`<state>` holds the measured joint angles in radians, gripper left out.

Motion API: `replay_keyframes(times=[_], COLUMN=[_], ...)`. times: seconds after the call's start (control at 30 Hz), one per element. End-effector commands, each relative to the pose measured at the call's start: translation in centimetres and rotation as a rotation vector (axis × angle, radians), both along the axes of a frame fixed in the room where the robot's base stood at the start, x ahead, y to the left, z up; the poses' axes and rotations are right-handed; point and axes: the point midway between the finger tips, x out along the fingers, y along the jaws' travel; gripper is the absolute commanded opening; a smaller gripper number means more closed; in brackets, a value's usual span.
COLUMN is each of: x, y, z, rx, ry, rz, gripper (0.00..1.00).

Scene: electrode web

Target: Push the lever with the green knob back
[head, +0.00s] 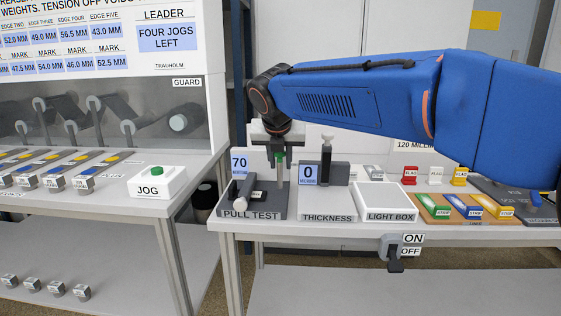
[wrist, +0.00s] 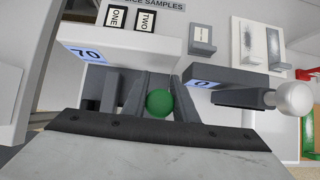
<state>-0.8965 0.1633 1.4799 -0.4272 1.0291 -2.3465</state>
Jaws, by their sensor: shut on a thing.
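The green knob (wrist: 159,102) shows in the wrist view between the two fingers of my gripper (wrist: 160,88), which is shut on it. In the head view the green knob (head: 280,160) is a small patch of green under my gripper (head: 279,152), over the back right of the pull test stand (head: 238,206). The lever's shaft is mostly hidden by the fingers, and its exact tilt is hard to tell. The display reading 70 (head: 239,162) stands left of the knob.
The thickness gauge (head: 326,165) with its display reading 0 stands close on the right. The JOG box (head: 157,182) is on the left table.

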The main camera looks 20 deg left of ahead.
Motion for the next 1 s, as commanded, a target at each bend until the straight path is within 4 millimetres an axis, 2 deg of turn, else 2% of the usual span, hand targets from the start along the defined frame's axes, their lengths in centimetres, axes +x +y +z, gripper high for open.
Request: replay_keyframes(times=[0.23,0.27,0.3,0.67,0.83,1.0], x=[0.1,0.1,0.1,-0.1,-1.1,-3.0], y=[0.0,0.0,0.0,0.0,-0.3,-0.6], z=[0.0,0.0,0.0,0.2,1.7,4.4], rx=[0.0,0.0,0.0,0.0,0.001,0.002], ry=[-0.001,-0.002,-0.002,-0.002,-0.003,-0.003], rz=[0.0,0.0,0.0,0.0,0.001,0.001], gripper=[0.0,0.33,0.42,0.43,0.43,0.43])
